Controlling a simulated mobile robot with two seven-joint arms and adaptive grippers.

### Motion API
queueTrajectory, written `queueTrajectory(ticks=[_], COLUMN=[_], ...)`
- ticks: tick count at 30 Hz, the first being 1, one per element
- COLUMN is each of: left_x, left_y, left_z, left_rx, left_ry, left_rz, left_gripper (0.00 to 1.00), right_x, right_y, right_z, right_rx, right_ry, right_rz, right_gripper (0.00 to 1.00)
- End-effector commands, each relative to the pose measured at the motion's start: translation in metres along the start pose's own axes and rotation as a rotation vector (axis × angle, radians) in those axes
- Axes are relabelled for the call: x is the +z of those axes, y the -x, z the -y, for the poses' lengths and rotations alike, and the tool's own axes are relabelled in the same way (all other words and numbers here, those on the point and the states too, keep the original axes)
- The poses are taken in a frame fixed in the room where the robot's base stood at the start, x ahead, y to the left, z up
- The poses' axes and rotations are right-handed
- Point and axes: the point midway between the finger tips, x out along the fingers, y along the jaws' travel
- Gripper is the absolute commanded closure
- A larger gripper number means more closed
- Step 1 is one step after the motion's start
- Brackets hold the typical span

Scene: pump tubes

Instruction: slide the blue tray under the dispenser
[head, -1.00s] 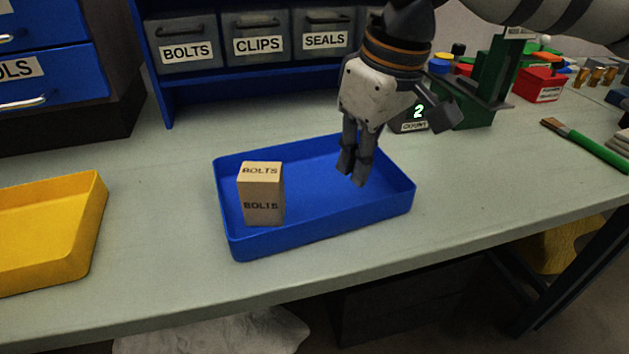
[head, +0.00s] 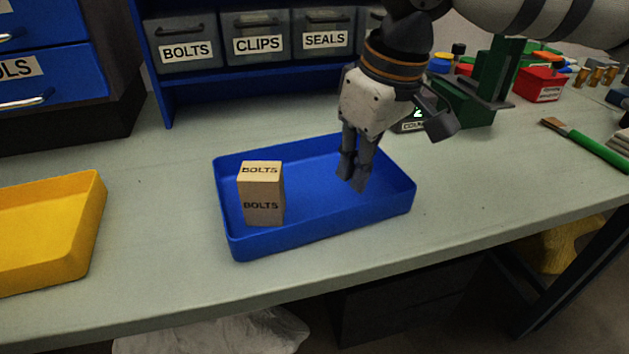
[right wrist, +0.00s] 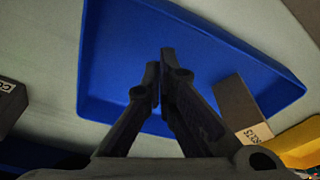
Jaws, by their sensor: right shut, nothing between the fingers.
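The blue tray (head: 310,232) lies on the bench in the middle of the head view, with a small BOLTS box (head: 262,194) standing in its left part. My right gripper (head: 352,186) is shut and empty, pointing down over the right part of the tray. In the right wrist view the shut fingers (right wrist: 162,62) show against the blue tray (right wrist: 215,62), with the box (right wrist: 240,108) to their right. Whether the fingertips touch the tray I cannot tell. The green dispenser (head: 490,85) stands at the back right, partly behind my right arm. My left gripper is not in view.
A yellow tray (head: 50,230) is at the left. A blue shelf (head: 230,88) with grey labelled bins stands behind. A small counter display (head: 414,126) is by the dispenser. A green-handled brush (head: 590,148) and red bin (head: 541,84) are at the right.

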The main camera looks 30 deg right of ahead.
Motion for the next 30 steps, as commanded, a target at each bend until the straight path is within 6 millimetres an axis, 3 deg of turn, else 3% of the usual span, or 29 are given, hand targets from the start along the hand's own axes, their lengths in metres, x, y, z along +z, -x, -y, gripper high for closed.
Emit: queueTrajectory(ticks=[30], left_x=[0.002], left_y=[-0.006], left_z=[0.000], left_rx=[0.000], left_ry=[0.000], left_rz=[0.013], left_gripper=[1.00], right_x=[0.007], right_y=[-0.030], right_z=[0.000], right_rx=[-0.001], right_ry=[0.000], right_rz=[0.002], right_gripper=[1.00])
